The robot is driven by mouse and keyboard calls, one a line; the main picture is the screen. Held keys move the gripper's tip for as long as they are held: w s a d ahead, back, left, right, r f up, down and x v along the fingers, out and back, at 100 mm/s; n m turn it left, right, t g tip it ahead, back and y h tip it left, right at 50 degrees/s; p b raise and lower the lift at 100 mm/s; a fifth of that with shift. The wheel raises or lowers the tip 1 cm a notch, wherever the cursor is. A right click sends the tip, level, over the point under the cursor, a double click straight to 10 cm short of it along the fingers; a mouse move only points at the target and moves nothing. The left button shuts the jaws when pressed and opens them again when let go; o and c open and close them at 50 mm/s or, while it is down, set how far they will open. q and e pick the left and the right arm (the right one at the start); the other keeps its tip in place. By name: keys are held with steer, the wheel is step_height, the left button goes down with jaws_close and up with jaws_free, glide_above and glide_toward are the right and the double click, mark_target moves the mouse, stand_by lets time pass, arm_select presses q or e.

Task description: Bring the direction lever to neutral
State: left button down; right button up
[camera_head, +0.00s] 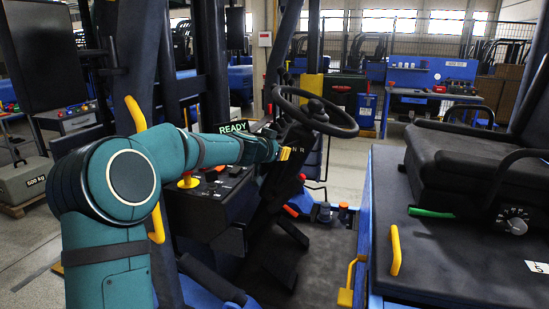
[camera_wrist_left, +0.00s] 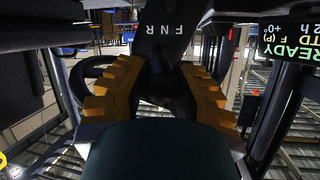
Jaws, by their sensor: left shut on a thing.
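My left arm reaches in from the left in the head view, and its yellow-fingered gripper (camera_head: 285,153) is at the steering column, just below the steering wheel (camera_head: 316,109). In the left wrist view the gripper (camera_wrist_left: 163,88) is shut on the direction lever (camera_wrist_left: 166,92), a dark shape between the yellow fingers. A dark plate marked F N R (camera_wrist_left: 165,29) lies just beyond it. The lever's exact position against the letters cannot be told. A display (camera_wrist_left: 288,45) reads READY with an F below; it also shows in the head view (camera_head: 235,127). My right gripper is not in view.
A console with a yellow-and-red knob (camera_head: 188,180) is below my left forearm. A black seat (camera_head: 455,165) is at the right, with a yellow handle (camera_head: 395,250) before it. A yellow grab rail (camera_head: 157,222) stands close to my arm. Open floor shows between column and seat.

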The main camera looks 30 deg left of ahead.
arm_select(q)
steer(key=shift+d+f+n+y+b, duration=0.2)
steer(key=shift+d+n+y+b, duration=0.1)
steer(key=shift+d+y+b, duration=0.15)
steer(key=shift+d+f+n+y+b, duration=0.2)
steer(key=shift+d+n+y+b, duration=0.15)
steer(key=shift+d+b, duration=0.1)
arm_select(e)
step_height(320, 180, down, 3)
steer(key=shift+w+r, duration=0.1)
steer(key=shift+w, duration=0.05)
arm_select(q)
steer(key=c, duration=0.7)
jaws_free()
steer(key=shift+a+r, duration=0.1)
steer(key=v, duration=1.2)
steer(key=shift+f, duration=0.25)
